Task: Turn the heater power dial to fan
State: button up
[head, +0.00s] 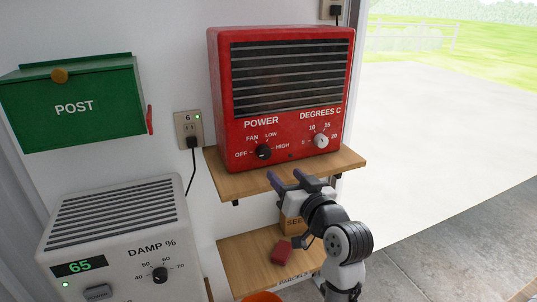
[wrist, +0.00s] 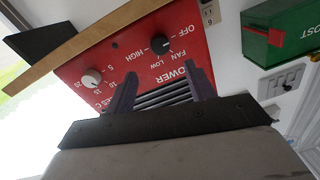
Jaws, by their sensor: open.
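The red heater (head: 222,100) stands on a wooden shelf. Its black power dial (head: 263,152) is at the lower left of its front, with OFF, FAN, LOW and HIGH printed around it. I cannot tell which mark its pointer is on. The dial also shows in the wrist view (wrist: 160,45), just beyond and between my fingertips. My gripper (head: 287,177) is open and empty, in front of the shelf edge, below and right of the dial in the head view. In the wrist view my gripper (wrist: 159,72) spreads its fingers before the heater front, apart from the dial.
A white temperature dial (head: 321,141) is at the heater's right. The upper shelf (head: 235,183) juts out under the heater; a lower shelf (head: 240,262) holds a box and a red block. A dehumidifier (head: 120,225) and a green post box (head: 75,105) are at left.

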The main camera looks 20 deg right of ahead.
aim_at(266, 154)
jog(key=w, duration=0.3)
jog(key=w+p, duration=0.1)
jog(key=w, duration=0.2)
jog(key=w+a+p, duration=0.1)
jog(key=w, duration=0.3)
jog(key=c, duration=1)
